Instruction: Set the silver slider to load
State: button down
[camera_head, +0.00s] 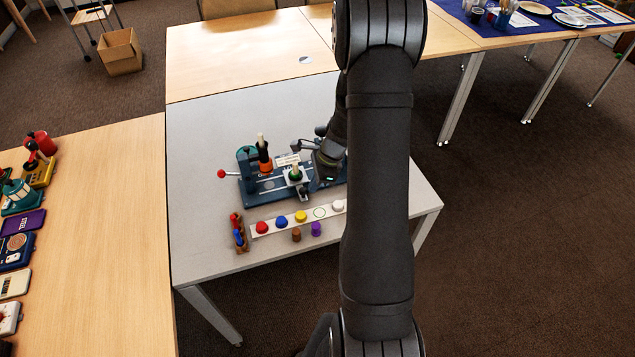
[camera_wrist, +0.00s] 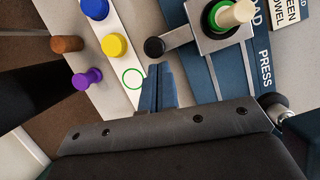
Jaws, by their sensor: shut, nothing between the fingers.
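The silver slider (camera_head: 297,179) is a metal plate on the blue press base (camera_head: 257,198), carrying a green ring with a pale dowel. In the wrist view the silver slider (camera_wrist: 218,42) has an arm ending in a black knob (camera_wrist: 154,47). It lies alongside the partly cropped LOAD lettering (camera_wrist: 255,14), with the PRESS lettering (camera_wrist: 266,68) further down the picture. My gripper (camera_wrist: 158,68) is shut and empty, its tips just below the black knob in the wrist view. I cannot tell whether they touch it. In the head view my arm hides the base's right end.
A white strip (camera_head: 268,233) holds coloured knobs and an empty green circle (camera_wrist: 133,78). A brown peg (camera_wrist: 67,44) and a purple peg (camera_wrist: 86,79) stand beside it. A red-tipped lever (camera_head: 221,173) sticks out left of the base.

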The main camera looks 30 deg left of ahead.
jog(key=w+d, duration=0.2)
jog(key=d, duration=0.1)
jog(key=shift+w+d+r, duration=0.3)
jog(key=shift+w+r, duration=0.05)
jog(key=shift+r, duration=0.05)
jog(key=v, duration=0.9)
jog(key=shift+r, duration=0.2)
jog(key=shift+s, duration=0.1)
jog(key=x, duration=1)
jog(key=shift+s+a+f, duration=0.15)
jog(key=shift+a+f, duration=0.05)
jog(key=shift+f, duration=0.05)
jog(key=s+a, duration=0.2)
jog(key=shift+a+r, duration=0.1)
jog(key=shift+a, duration=0.2)
jog(key=shift+w+d, duration=0.9)
jog(key=shift+w, duration=0.15)
